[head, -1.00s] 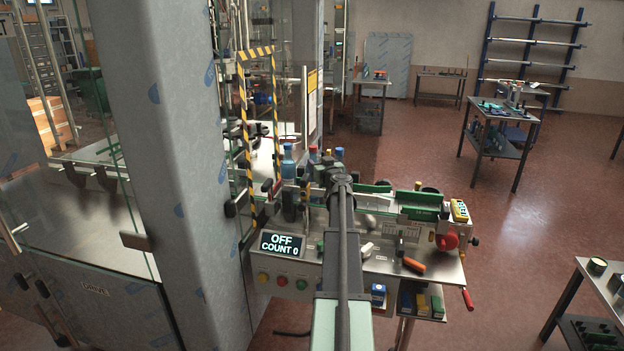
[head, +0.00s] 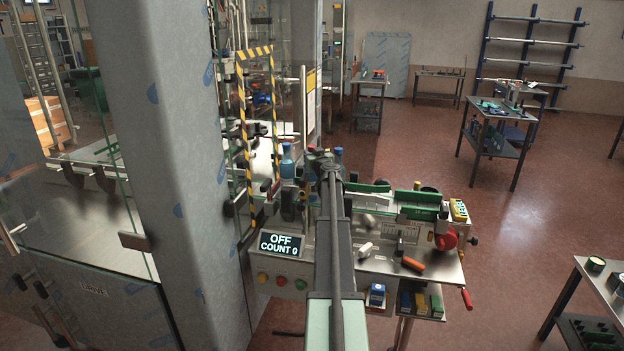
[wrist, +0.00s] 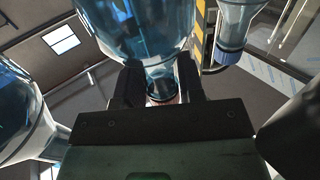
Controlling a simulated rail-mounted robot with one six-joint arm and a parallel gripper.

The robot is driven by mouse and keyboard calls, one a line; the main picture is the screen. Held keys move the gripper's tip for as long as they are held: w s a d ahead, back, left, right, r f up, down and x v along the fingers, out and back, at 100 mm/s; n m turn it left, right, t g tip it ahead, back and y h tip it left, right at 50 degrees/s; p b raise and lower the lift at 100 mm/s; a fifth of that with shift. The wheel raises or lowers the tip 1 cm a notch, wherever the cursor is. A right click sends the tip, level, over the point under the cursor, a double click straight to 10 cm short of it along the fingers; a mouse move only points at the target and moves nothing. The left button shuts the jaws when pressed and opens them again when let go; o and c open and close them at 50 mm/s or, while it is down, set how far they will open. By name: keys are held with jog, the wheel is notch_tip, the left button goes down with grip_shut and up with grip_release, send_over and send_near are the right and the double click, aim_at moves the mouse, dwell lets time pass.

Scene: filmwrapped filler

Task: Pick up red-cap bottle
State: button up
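In the wrist view a clear blue bottle (wrist: 140,28) fills the top middle, its neck between the two fingers of my gripper (wrist: 162,82). A dark ring with a thin reddish edge shows at its neck end, so this looks like the red-cap bottle. The fingers are on both sides of the neck; I cannot tell whether they press on it. In the head view my arm hides this bottle and the fingertips. A blue-cap bottle (head: 287,157) stands left of my arm, and another blue cap (head: 338,152) shows just right of it.
The wrist view shows a blue-cap bottle (wrist: 233,30) at upper right and another bottle (wrist: 22,115) at left, both close to my gripper. A yellow-black striped frame (head: 243,120) stands left of the bottles. The machine's display (head: 279,243) reads OFF, COUNT 0.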

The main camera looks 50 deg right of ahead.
grip_shut()
jog(key=shift+r, duration=0.15)
